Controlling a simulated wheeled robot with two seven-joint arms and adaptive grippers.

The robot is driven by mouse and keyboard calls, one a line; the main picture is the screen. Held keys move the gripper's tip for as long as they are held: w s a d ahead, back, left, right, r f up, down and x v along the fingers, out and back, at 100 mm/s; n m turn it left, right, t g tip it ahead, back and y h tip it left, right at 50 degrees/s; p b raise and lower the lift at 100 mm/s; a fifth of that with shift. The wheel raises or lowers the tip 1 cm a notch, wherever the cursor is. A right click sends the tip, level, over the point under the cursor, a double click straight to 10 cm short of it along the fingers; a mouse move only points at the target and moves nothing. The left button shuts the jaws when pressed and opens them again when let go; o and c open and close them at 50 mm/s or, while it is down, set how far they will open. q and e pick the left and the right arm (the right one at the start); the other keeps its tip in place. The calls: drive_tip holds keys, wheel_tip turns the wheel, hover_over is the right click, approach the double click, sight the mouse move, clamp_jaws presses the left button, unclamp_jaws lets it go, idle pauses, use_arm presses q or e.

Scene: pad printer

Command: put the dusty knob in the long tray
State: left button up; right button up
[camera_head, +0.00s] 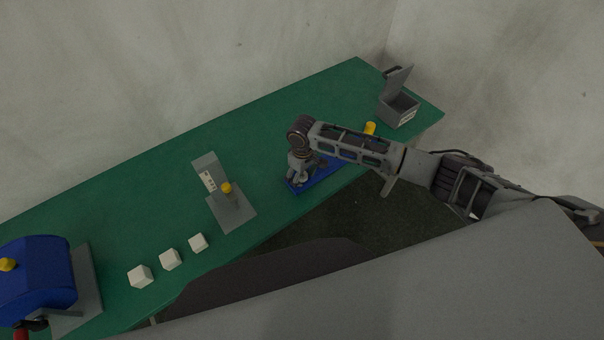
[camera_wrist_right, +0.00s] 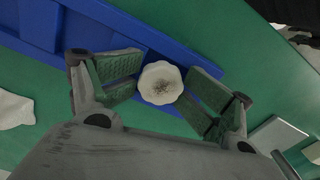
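The dusty knob (camera_wrist_right: 160,83) is a round, scalloped white piece with dark specks on its top. In the right wrist view it sits between the two fingers of my right gripper (camera_wrist_right: 161,84), which press close on both sides. The long tray (camera_wrist_right: 50,22) is blue and lies under and beside the knob. It also shows in the head view (camera_head: 322,178), partly covered by my right arm. My right gripper (camera_head: 301,176) points down at the tray's left end there. The knob's height above the tray cannot be told. My left gripper is not in view.
A grey stand (camera_head: 232,212) with a yellow knob is left of the tray. Three white blocks (camera_head: 169,259) and a blue machine (camera_head: 38,275) stand further left. A yellow cylinder (camera_head: 370,128) and an open grey box (camera_head: 400,110) are right. The green table's back is clear.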

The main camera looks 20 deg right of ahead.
sight(303, 175)
drive_tip(key=shift+s+d, duration=0.1)
drive_tip(key=shift+s, duration=0.15)
idle(0.3)
wheel_tip(303, 175, up, 13)
drive_tip(key=b, duration=0.1)
drive_tip(key=shift+w+r, duration=0.2)
idle(0.5)
drive_tip(key=shift+d, duration=0.1)
idle(1.5)
